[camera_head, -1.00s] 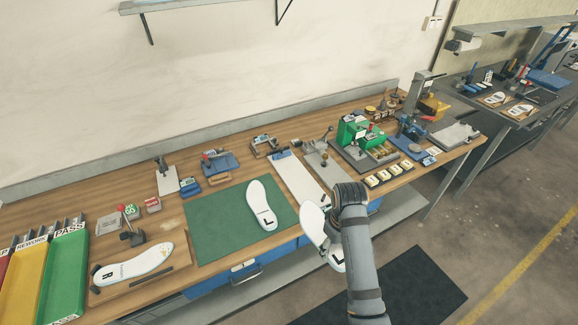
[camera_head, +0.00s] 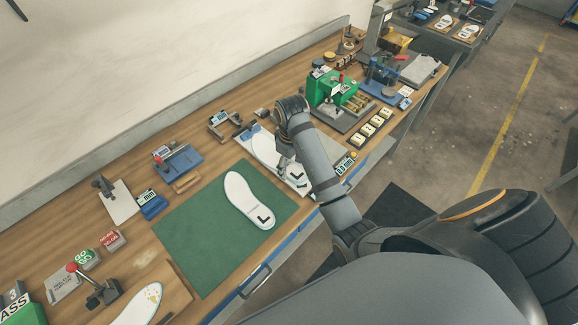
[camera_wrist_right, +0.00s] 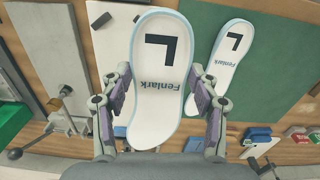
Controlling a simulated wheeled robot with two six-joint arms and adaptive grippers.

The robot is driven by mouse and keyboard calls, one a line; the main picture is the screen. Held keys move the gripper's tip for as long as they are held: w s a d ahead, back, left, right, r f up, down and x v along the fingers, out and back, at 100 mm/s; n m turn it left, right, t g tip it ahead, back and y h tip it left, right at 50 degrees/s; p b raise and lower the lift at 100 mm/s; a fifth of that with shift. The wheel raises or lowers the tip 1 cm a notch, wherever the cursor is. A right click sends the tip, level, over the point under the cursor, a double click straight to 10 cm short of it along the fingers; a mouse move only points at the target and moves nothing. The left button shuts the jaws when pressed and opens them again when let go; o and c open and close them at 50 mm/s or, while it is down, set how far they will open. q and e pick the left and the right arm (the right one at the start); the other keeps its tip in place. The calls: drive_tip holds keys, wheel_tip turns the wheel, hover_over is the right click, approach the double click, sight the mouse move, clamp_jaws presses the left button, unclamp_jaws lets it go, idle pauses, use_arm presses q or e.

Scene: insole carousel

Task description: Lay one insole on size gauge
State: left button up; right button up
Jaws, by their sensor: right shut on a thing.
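My right gripper (camera_head: 284,152) is shut on a white insole (camera_head: 297,177) marked L, gripping it by its two long edges. The right wrist view shows the insole (camera_wrist_right: 158,80) flat between both fingers (camera_wrist_right: 160,98). It is over the long white size gauge (camera_head: 262,143) with a blue end piece, roughly lined up along it. I cannot tell whether it touches the gauge. My forearm hides part of both. A second white L insole (camera_head: 249,203) lies on the green mat (camera_head: 190,244). My left gripper is not in view.
A lever fixture (camera_head: 219,120) and a green press (camera_head: 330,90) stand near the gauge. Several cream blocks (camera_head: 376,122) line the front edge beyond my forearm. Another insole (camera_head: 138,305) lies at the lower left. The mat has bare room around its insole.

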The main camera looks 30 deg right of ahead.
drive_tip(key=w+f, duration=0.1)
drive_tip(key=w+d+f+b, duration=0.1)
drive_tip(key=w+f+b, duration=0.1)
drive_tip(key=shift+w+d, duration=0.15)
drive_tip(key=shift+d, duration=0.2)
drive_tip(key=w+f+b, duration=0.1)
drive_tip(key=w+d+f+b, duration=0.1)
drive_tip(key=b, duration=0.1)
drive_tip(key=w+d+f+b, duration=0.1)
drive_tip(key=f+b, duration=0.1)
drive_tip(key=shift+w+d+f+b, duration=0.15)
drive_tip(key=shift+w+b, duration=0.1)
drive_tip(key=shift+b, duration=0.4)
drive_tip(key=f+b, duration=0.2)
drive_tip(key=f, duration=0.1)
drive_tip(key=shift+w+d+f, duration=0.2)
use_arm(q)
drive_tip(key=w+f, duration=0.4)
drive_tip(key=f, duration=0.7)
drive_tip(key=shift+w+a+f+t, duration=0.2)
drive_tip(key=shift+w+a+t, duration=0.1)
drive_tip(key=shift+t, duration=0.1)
use_arm(e)
drive_tip(key=o, duration=0.8)
drive_tip(key=shift+f, duration=0.1)
drive_tip(key=o, duration=0.3)
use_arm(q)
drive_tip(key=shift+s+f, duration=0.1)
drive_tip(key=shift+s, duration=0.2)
